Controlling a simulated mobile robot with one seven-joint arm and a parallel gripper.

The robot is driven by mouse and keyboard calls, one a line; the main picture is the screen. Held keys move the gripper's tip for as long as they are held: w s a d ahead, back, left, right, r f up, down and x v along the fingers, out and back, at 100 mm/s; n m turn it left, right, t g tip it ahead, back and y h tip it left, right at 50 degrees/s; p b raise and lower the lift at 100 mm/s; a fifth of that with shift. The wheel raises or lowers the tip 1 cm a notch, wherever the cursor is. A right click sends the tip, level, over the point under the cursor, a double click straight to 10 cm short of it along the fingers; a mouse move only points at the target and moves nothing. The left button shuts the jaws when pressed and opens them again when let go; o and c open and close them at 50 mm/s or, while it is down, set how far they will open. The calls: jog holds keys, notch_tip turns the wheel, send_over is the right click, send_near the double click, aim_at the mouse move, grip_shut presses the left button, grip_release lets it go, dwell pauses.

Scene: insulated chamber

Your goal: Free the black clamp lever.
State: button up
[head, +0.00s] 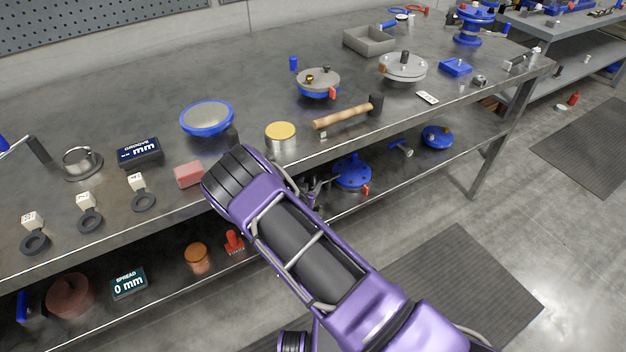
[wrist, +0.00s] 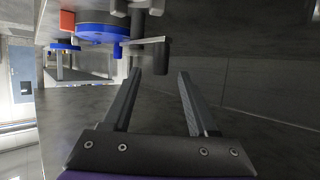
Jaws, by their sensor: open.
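In the wrist view, a black upright lever-like piece (wrist: 161,56) stands just beyond my fingertips, beside a thin grey plate. A second black piece (wrist: 137,22) is behind it, against a blue round fitting (wrist: 95,29). I cannot tell for certain which black piece is the clamp lever. My gripper (wrist: 160,73) is open and empty, its two dark fingers spread below the first black piece, apparently apart from it.
The bench top (head: 90,230) lies above the lower shelf (head: 170,300). A pink block (head: 188,175), a yellow-lidded tin (head: 281,137) and a hammer (head: 345,113) are on top near my arm. A red-orange piece (wrist: 67,20) adjoins the blue fitting.

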aim_at(312, 179)
jog(key=x, duration=0.5)
jog(key=shift+b, duration=0.35)
grip_shut()
dwell(1.1)
